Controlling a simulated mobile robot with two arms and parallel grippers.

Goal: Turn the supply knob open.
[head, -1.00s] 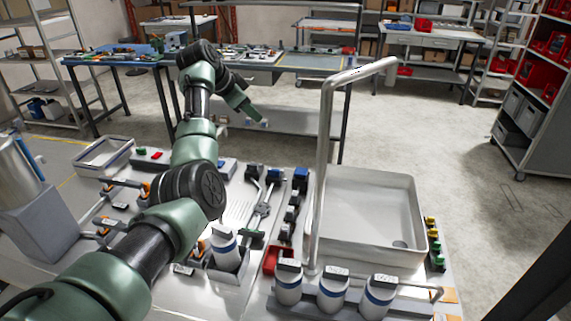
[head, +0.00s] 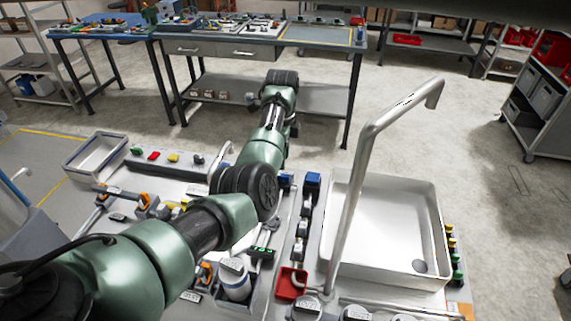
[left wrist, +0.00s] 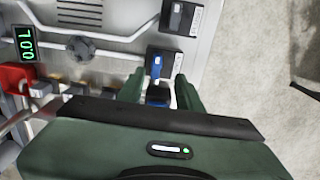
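In the left wrist view, my left gripper (left wrist: 159,88) has its two green fingers apart. A blue lever (left wrist: 156,65) on a labelled dark block stands just beyond the fingertips, and a dark and blue part shows between the fingers. Contact cannot be told. The labels are too small to read, so which one is the supply knob is unclear. In the head view my left arm hides the gripper. My right gripper is not in view.
A white sink basin (head: 385,225) and a tall bent pipe (head: 362,165) stand right of the arm. A red tray (head: 291,284) and several white bottles are at the front. Floor lies beyond.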

